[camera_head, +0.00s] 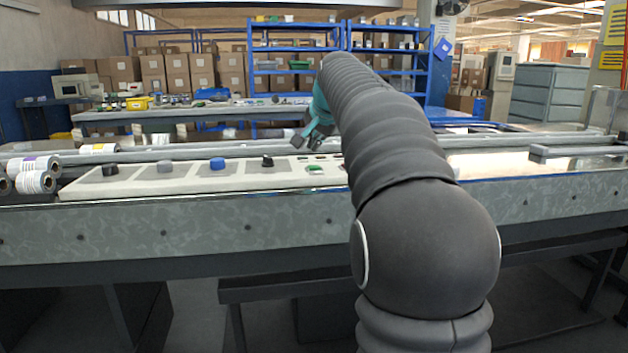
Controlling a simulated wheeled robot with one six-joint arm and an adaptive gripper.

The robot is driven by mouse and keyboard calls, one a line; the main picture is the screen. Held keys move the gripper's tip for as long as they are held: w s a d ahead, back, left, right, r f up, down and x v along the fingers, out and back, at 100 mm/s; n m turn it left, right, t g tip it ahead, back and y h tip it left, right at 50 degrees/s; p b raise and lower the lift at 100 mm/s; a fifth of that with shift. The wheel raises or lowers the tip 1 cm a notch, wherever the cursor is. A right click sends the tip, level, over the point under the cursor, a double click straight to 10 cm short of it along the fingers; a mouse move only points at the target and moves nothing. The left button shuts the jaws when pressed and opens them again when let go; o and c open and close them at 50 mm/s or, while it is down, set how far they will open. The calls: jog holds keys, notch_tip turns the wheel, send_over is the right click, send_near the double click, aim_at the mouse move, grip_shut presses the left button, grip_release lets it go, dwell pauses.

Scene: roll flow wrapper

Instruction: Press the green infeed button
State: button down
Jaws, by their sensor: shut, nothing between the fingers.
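The long, light control panel (185,184) lies along the machine's front edge. A small green button (315,168) shows on the panel's right part, just left of my arm. My gripper (306,143) has a teal body and dark fingers. It is shut and empty, and it hangs above and slightly behind the green button in the picture, apart from it. My arm hides the panel's right end and whatever lies behind it.
A black knob (110,169), a grey knob (164,166), a blue knob (217,163) and another black knob (267,160) stand up from the panel left of the button. Printed film rolls (38,180) lie at the far left. Blue shelves (290,45) stand far behind.

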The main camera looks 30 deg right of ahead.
aim_at(315, 167)
jog(key=shift+f+b, duration=0.45)
jog(key=shift+f, duration=0.7)
jog(key=shift+f, duration=0.15)
dwell(0.5)
jog(key=shift+f, duration=0.3)
